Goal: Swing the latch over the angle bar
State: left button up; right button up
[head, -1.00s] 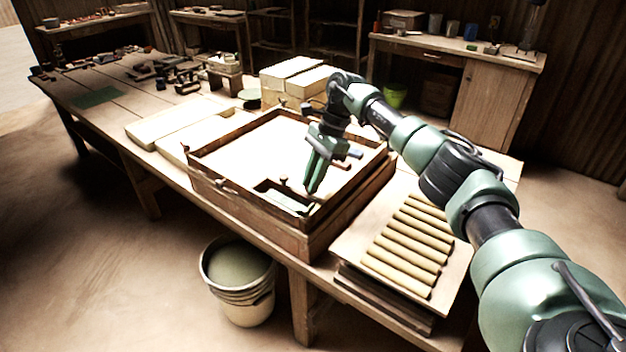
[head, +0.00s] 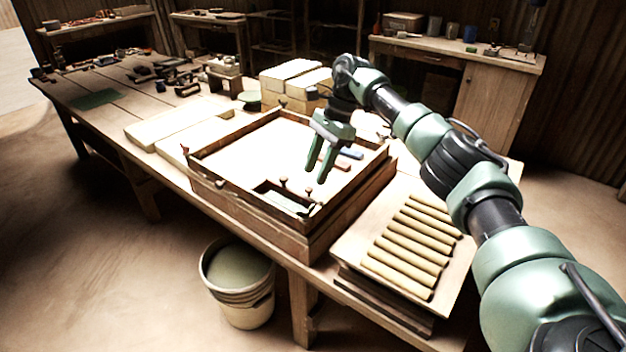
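My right gripper (head: 316,176) hangs above the near right part of the wooden press frame (head: 232,198). Its two green fingers point down with a gap between them, and nothing shows in the gap. A dark angle bar (head: 268,191) appears to lie in the near corner of the frame, around a small recess. Small dark knobs stand by it, one at its back (head: 283,181) and one on its right (head: 308,192), below the fingertips. I cannot tell which part is the latch or whether it crosses the bar. My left gripper is not in view.
A blue piece (head: 351,153) and a reddish piece (head: 342,166) lie inside the frame behind the gripper. A board with several tan rods (head: 408,248) is at right. White slabs (head: 180,120) lie left of the frame. A bucket (head: 238,282) stands on the floor.

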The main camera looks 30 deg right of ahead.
jog(key=v, duration=0.4)
jog(key=shift+r, duration=0.1)
dwell(0.3)
